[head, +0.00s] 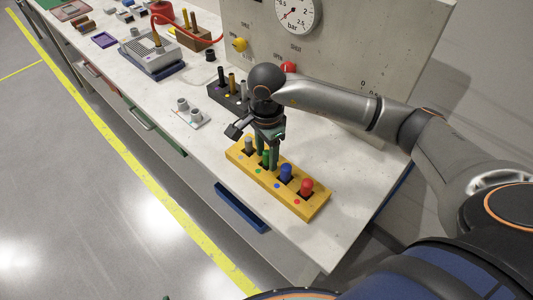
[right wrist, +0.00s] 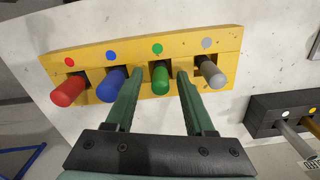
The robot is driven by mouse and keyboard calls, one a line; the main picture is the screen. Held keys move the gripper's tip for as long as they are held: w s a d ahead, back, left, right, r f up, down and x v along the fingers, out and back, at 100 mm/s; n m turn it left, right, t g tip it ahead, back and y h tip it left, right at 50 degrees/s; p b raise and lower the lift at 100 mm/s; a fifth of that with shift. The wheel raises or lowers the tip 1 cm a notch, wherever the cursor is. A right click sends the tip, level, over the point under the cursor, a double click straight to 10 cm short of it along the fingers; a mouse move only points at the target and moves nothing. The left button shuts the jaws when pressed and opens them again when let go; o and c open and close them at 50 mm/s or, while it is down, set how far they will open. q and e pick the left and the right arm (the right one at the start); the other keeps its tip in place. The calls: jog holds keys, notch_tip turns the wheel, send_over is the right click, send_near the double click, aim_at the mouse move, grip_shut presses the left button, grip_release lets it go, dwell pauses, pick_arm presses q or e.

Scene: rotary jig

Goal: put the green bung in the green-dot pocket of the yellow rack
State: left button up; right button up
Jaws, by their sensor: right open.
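The yellow rack (head: 318,207) lies near the table's front edge; it also shows in the right wrist view (right wrist: 130,58). The green bung (right wrist: 160,78) stands in the pocket beside the green dot (right wrist: 157,48); in the head view it (head: 265,158) is partly covered by a finger. My right gripper (head: 268,163) is over the rack, fingers pointing down. In the right wrist view its fingers (right wrist: 155,80) are open, one on each side of the green bung, with gaps showing. My left gripper is not in view.
The same rack holds a grey bung (head: 248,145), a blue bung (head: 286,172) and a red bung (head: 306,187), close beside the green one. A black rack (head: 219,100) with pegs stands behind. A panel with a gauge (head: 297,15) rises at the back. Table right of the rack is clear.

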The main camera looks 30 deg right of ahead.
aim_at(267, 153)
notch_tip(267, 153, up, 12)
jog(key=b, duration=0.1)
jog(key=shift+f, duration=0.15)
jog(key=shift+s, duration=0.1)
dwell(0.5)
